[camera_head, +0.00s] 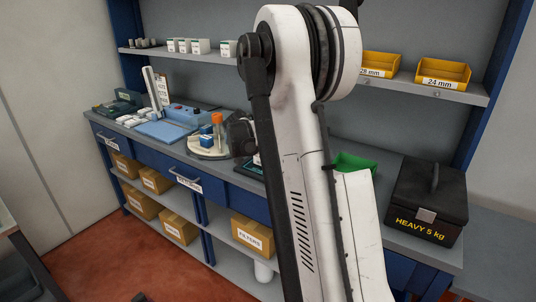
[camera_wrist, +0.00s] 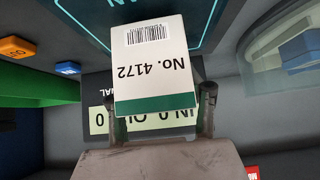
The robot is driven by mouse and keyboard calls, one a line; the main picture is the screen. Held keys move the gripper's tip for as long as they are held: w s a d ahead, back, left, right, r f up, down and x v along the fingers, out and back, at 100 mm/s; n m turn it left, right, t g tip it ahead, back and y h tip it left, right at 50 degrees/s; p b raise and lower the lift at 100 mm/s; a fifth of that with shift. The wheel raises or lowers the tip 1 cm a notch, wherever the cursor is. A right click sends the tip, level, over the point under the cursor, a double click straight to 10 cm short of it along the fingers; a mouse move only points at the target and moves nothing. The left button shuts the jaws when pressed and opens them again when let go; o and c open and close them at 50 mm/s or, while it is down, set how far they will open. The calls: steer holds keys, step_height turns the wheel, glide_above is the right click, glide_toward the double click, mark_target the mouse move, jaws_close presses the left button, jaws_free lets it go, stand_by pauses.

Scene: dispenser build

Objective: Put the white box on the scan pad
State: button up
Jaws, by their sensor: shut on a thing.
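The white box (camera_wrist: 155,60) has a green band, a barcode and the print "No. 4172". In the wrist view my gripper (camera_wrist: 158,97) is shut on it, one finger on each side. The scan pad (camera_wrist: 88,28), dark with a teal outline, lies beyond and beneath the box; I cannot tell whether they touch. A pale display with IN and OUT counts (camera_wrist: 97,121) is partly hidden behind the box. In the head view the scan pad (camera_head: 247,170) shows beside my arm, which hides much of it and most of the held box.
More white boxes (camera_head: 199,46) stand on the upper shelf, with yellow bins (camera_head: 442,74) to the right. A round stand with an orange-capped tube (camera_head: 217,131) is left of the pad. A green bin (camera_head: 355,164) and a black HEAVY 5 kg case (camera_head: 428,203) are to the right.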

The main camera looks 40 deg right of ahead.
steer(key=shift+f, duration=0.65)
steer(key=shift+f, duration=0.1)
steer(key=o, duration=1.3)
